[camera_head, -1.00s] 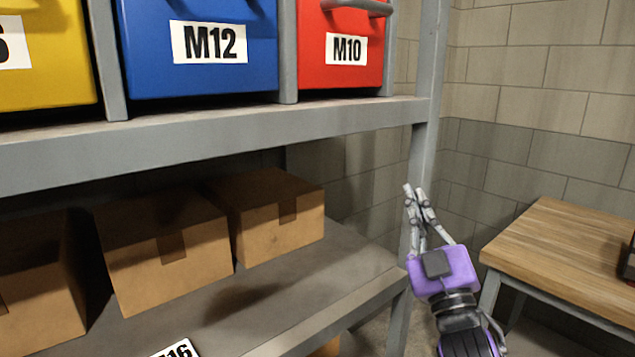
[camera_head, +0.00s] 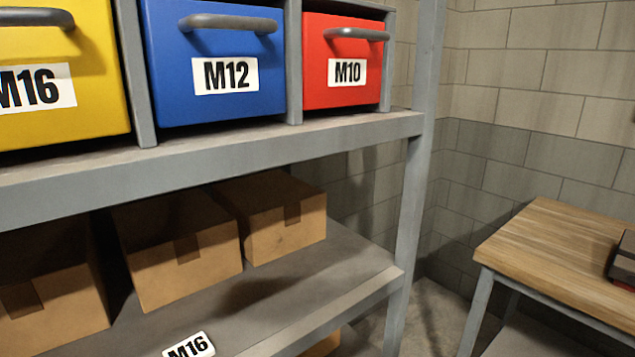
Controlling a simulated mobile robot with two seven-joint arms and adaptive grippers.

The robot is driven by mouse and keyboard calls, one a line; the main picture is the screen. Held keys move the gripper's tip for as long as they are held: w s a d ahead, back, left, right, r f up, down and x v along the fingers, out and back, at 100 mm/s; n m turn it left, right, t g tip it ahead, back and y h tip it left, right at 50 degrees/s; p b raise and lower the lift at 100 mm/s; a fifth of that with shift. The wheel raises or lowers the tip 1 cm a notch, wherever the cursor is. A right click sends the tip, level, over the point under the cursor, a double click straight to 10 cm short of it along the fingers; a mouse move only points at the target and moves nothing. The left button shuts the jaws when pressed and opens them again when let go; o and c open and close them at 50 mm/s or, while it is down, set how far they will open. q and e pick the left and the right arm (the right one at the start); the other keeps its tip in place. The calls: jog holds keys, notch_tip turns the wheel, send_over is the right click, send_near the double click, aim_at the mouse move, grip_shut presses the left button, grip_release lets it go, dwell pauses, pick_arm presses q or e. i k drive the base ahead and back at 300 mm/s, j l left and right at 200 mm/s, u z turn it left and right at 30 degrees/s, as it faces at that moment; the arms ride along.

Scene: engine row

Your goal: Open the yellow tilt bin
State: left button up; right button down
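The yellow tilt bin (camera_head: 98,105) stands at the upper left of the shelf rack, cut off by the left edge of the head view. It has a dark grey bar handle (camera_head: 38,17) near its top and a white M16 label (camera_head: 34,88). Its front looks shut. Neither of my grippers shows in the view now.
A blue M12 bin (camera_head: 170,75) and a red M10 bin (camera_head: 317,80) stand to the right, split by grey dividers. Cardboard boxes (camera_head: 200,262) and a loose M16 label (camera_head: 190,346) lie on the lower shelf. A wooden-topped table (camera_head: 560,240) stands right of the grey post (camera_head: 410,200).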

aim_at(61, 78)
jog(key=k+j+u, duration=0.1)
jog(key=u, duration=0.25)
jog(key=j+u, duration=0.35)
